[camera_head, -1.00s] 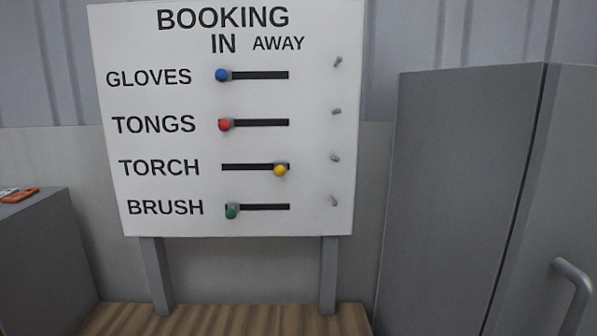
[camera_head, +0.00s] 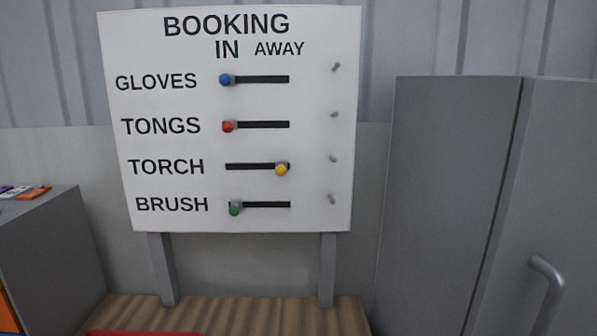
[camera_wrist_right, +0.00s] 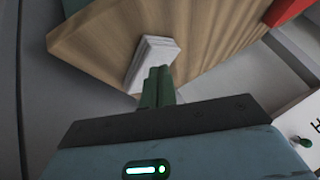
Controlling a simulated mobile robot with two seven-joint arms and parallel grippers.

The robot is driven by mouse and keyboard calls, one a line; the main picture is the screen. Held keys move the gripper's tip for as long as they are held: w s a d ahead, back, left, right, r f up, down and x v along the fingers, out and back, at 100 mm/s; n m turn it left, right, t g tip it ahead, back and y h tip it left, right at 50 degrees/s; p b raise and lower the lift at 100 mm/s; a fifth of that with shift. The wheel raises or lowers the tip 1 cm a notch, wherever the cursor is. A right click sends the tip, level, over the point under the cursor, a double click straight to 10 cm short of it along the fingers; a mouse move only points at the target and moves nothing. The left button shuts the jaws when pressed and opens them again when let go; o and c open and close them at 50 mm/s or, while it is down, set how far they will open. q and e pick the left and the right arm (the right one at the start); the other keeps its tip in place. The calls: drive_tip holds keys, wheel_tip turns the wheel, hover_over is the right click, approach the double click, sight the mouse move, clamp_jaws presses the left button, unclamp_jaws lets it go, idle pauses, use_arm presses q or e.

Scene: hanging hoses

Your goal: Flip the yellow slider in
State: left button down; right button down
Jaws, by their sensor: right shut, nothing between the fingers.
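The yellow slider (camera_head: 281,169) is a small round knob at the right, AWAY end of the slot in the TORCH row. Its slot sits on the white booking board (camera_head: 345,120). The blue (camera_head: 225,80), red (camera_head: 228,126) and green (camera_head: 235,208) knobs are at the left, IN ends of their slots. My right gripper (camera_wrist_right: 158,76) is shut and empty in the right wrist view, over a wooden top. Part of the board shows at that view's right edge with the green knob (camera_wrist_right: 304,142). The yellow slider is not visible there. My left gripper is in neither view.
A wooden bench top (camera_head: 235,313) lies below the board, with a red object (camera_head: 140,333) at its front. A grey cabinet (camera_head: 450,180) with a handle stands right. A grey unit (camera_head: 45,240) with small coloured items stands left. A white stack (camera_wrist_right: 152,58) lies on the wood.

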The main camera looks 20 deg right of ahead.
drive_tip(key=w+r+m+t+y, duration=0.1)
drive_tip(key=w+r+m+t, duration=0.1)
drive_tip(key=w+r, duration=0.55)
drive_tip(key=w+r+m+t, duration=0.2)
drive_tip(key=w+r, duration=0.3)
drive_tip(key=r, duration=0.5)
drive_tip(key=m+t+y, duration=0.2)
drive_tip(key=m+t, duration=0.2)
approach(281, 169)
drive_tip(key=s+d, duration=0.2)
drive_tip(key=d, duration=0.1)
drive_tip(key=shift+s+d, duration=0.1)
drive_tip(key=shift+s, duration=0.15)
drive_tip(key=shift+w, duration=0.15)
drive_tip(key=x, duration=0.9)
drive_tip(key=shift+w, duration=0.35)
